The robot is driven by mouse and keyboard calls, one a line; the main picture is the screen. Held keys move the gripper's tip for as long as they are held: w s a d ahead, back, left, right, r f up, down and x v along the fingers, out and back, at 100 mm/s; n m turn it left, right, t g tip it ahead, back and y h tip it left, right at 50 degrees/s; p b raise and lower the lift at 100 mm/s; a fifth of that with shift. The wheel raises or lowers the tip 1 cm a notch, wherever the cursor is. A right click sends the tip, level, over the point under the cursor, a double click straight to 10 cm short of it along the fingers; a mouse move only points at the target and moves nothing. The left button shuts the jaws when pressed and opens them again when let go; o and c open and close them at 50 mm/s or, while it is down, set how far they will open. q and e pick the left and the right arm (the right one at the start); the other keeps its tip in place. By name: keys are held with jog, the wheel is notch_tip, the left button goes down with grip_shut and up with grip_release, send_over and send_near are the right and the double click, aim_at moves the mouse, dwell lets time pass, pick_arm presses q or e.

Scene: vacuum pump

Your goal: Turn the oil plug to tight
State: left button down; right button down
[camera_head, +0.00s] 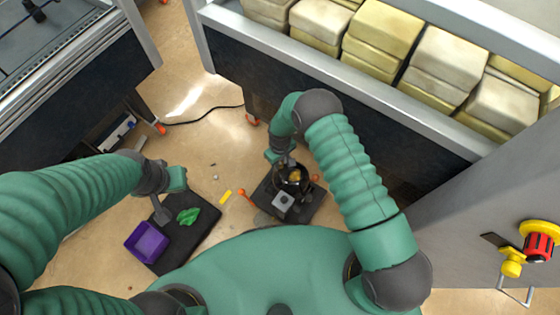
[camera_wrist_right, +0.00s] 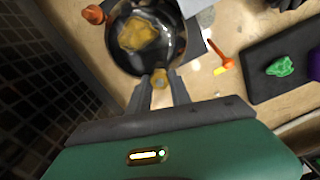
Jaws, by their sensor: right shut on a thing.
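The vacuum pump (camera_head: 283,201) stands on a dark board on the floor, with a dark round bowl-like part that holds something amber. In the right wrist view this round part (camera_wrist_right: 172,58) is just beyond my fingers. A small brass oil plug (camera_wrist_right: 160,78) sits at its near rim. My right gripper (camera_wrist_right: 160,86) is shut on the oil plug, one finger on each side. In the head view my right gripper (camera_head: 286,160) is at the pump's far side, partly hidden. My left gripper (camera_head: 162,213) hangs by the purple bin; its jaw opening is unclear.
A purple bin (camera_head: 147,243) and a crumpled green cloth (camera_head: 188,216) lie on a black mat (camera_head: 206,229). A yellow strip (camera_head: 225,197) and an orange-ended tool (camera_head: 243,193) lie between mat and pump. A dark bench (camera_head: 330,82) with pale blocks stands behind.

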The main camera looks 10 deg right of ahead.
jog(key=c, duration=1.2)
grip_release()
notch_tip(320, 180, up, 17)
jog(key=p, duration=0.6)
jog(key=shift+f, duration=0.1)
